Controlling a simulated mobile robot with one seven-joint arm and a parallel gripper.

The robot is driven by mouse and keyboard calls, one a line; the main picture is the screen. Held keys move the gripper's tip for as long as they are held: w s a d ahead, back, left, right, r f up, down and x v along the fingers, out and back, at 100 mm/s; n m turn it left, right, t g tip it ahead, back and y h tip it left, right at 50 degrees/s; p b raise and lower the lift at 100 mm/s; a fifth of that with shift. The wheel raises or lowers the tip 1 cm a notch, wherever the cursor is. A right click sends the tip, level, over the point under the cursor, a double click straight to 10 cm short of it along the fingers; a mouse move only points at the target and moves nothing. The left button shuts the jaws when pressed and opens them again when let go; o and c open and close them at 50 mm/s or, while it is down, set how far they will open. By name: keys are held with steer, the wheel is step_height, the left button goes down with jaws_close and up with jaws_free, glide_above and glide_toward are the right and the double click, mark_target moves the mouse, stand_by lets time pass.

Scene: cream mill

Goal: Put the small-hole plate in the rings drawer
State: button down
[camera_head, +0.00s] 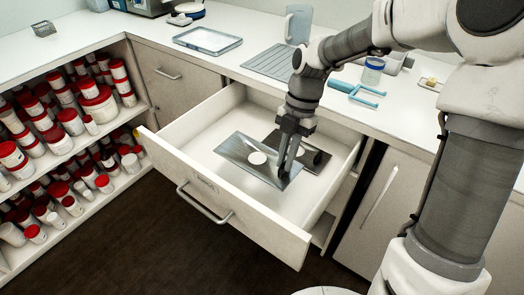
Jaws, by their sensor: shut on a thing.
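An open drawer (166,124) is pulled out from under the counter. A label on its front is too small to read. A flat grey metal plate (234,149) with one round hole, seemingly the small-hole plate, is inside the drawer. My gripper (285,173) points down into the drawer, with its fingers shut on the right part of this plate. A second, darker plate (318,159) lies in the drawer behind and to the right, partly covered by the first plate and my fingers. Its hole is partly hidden, so I cannot compare hole sizes. I cannot tell whether the held plate touches the drawer floor.
Shelves at left hold several red-lidded white jars (97,102). The counter above carries a tray (207,40), a ribbed mat (268,62), a pitcher (298,24) and a teal-handled tool (357,93). The drawer's left and front floor is clear.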

mark_target(256, 150)
steer(key=w+a+f+b, duration=0.1)
steer(key=w+a+f, duration=0.1)
steer(key=w, duration=0.1)
steer(key=w+a+f+b, duration=0.1)
steer(key=w+a+f, duration=0.1)
steer(key=w+f, duration=0.1)
steer(key=w+a+f+b, duration=0.1)
steer(key=w+a+f, duration=0.1)
steer(key=w+a, duration=0.1)
steer(key=shift+w+f, duration=0.15)
steer(key=shift+w, duration=0.25)
steer(key=shift+f+b, duration=0.85)
steer(key=shift+f, duration=1.15)
steer(key=shift+f, duration=0.1)
steer(key=c, duration=0.9)
jaws_free()
